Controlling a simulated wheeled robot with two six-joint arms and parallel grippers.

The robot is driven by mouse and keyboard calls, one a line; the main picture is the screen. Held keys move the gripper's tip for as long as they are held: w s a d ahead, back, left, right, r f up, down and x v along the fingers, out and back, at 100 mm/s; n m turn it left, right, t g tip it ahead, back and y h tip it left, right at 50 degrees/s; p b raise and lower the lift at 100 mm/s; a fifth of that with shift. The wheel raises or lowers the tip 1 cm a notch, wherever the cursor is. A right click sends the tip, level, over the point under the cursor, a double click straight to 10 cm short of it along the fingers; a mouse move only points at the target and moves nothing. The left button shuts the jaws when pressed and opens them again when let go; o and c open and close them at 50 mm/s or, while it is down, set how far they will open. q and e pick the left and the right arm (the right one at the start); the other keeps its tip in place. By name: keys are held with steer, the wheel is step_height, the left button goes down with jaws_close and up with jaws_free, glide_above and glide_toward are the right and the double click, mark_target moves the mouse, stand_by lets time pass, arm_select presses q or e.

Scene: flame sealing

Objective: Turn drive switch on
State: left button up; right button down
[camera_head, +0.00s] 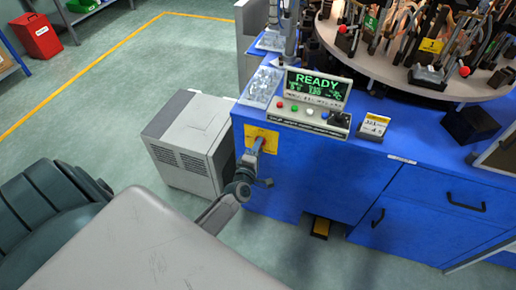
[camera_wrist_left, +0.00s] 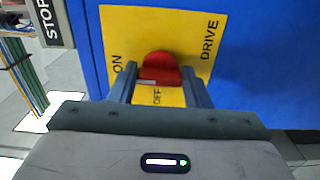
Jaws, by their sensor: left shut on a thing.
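The drive switch is a red knob (camera_wrist_left: 160,68) on a yellow plate (camera_wrist_left: 205,20), seen close in the left wrist view. The plate reads ON at the left, OFF just below the knob and DRIVE at the right. My left gripper (camera_wrist_left: 158,82) has one finger on each side of the knob and is shut on it. In the head view the yellow plate (camera_head: 250,132) is on the blue cabinet's front, with my left gripper (camera_head: 257,146) against it, hiding the knob. My right gripper is in neither view.
The blue cabinet (camera_head: 330,175) carries a control panel (camera_head: 305,118) whose screen (camera_head: 318,84) reads READY. A round turntable (camera_head: 385,72) with glassware and burners stands behind. A grey box unit (camera_head: 190,130) stands on the floor left of the cabinet. Open floor lies further left.

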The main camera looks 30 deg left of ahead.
arm_select(q)
steer(key=o, duration=1)
steer(key=shift+s, duration=0.1)
steer(key=v, duration=1)
steer(key=shift+s+b, duration=0.35)
steer(key=shift+b, duration=0.05)
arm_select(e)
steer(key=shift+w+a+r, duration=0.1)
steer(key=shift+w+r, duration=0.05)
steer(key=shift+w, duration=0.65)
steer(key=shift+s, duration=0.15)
arm_select(q)
steer(key=shift+f, duration=0.1)
